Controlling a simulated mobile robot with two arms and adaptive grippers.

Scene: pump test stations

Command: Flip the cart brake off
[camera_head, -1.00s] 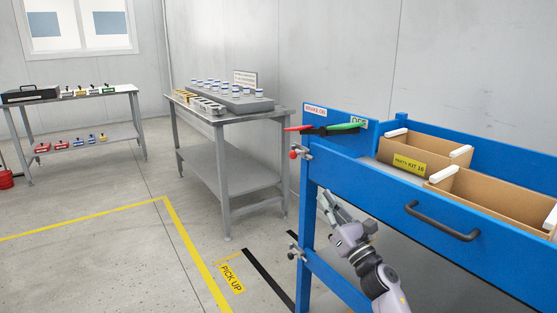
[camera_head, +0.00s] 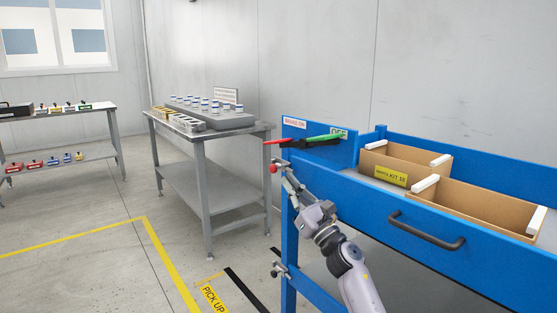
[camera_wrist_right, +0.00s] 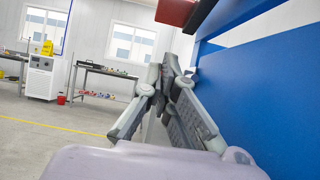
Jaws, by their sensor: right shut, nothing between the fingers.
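The blue cart (camera_head: 440,262) stands at the right. Its brake lever (camera_head: 318,142) has a red left end, a dark middle and a green right end, on a raised blue plate at the cart's left corner. A "BRAKE ON" label (camera_head: 295,125) is at the plate's left and an "OFF" label (camera_head: 338,134) at its right, above the green end. My right gripper (camera_head: 285,170) is shut and empty, below the lever's red end beside the corner post. In the right wrist view its fingertips (camera_wrist_right: 166,62) lie below a red part (camera_wrist_right: 176,12), seemingly the lever's red end. My left gripper is out of view.
The cart has a front handle (camera_head: 427,229), a red knob (camera_head: 273,168) at its corner and cardboard boxes (camera_head: 490,205) on top. A grey table (camera_head: 208,141) stands behind, left of the cart. Floor left of the cart is clear, with yellow lines.

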